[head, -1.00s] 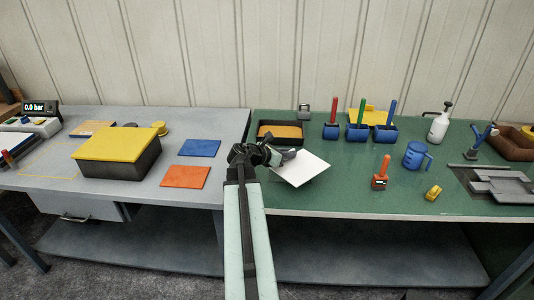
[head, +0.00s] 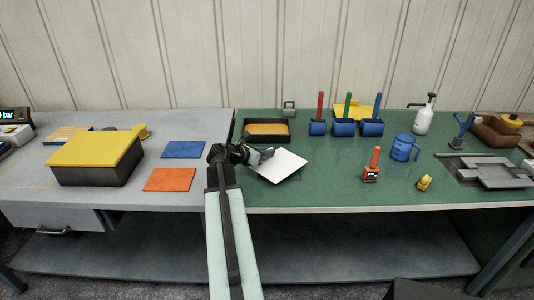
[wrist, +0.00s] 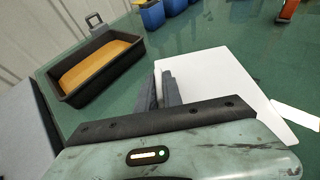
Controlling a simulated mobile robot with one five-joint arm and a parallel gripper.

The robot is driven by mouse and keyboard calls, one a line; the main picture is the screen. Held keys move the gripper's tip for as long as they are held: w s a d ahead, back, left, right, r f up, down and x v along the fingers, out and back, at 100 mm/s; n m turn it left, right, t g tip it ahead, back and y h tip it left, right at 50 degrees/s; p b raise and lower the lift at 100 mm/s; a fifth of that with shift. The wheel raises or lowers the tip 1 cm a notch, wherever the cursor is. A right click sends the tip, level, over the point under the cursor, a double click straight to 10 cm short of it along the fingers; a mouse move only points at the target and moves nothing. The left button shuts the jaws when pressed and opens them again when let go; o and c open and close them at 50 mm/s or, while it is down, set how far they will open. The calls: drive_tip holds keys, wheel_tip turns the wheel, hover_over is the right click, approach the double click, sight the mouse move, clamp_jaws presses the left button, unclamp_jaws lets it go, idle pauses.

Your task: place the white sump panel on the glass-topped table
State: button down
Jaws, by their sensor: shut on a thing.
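The white sump panel (head: 284,166) is a flat, thin square plate. My gripper (head: 262,153) is shut on its left edge in the head view. The panel is over the front left part of the green-topped table (head: 330,190), with a dark shadow under its edges; whether it touches the top, I cannot tell. In the wrist view the panel (wrist: 232,85) reaches out to the right from my dark fingers (wrist: 168,88). The green top looks smooth and a little shiny, which may be the glass.
A black tray with an orange inside (head: 267,130) lies behind the panel. To the right stand several blue pots (head: 344,128), a blue jug (head: 405,147) and an orange-red tool (head: 371,172). A grey bench (head: 110,195) adjoins at left.

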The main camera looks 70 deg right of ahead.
drive_tip(key=c, duration=1.5)
unclamp_jaws()
drive_tip(key=shift+f, duration=0.1)
drive_tip(key=shift+r, duration=0.25)
drive_tip(key=p+v, duration=0.4)
drive_tip(key=v, duration=0.8)
drive_tip(key=shift+p, duration=0.4)
drive_tip(key=shift+s+f, duration=0.1)
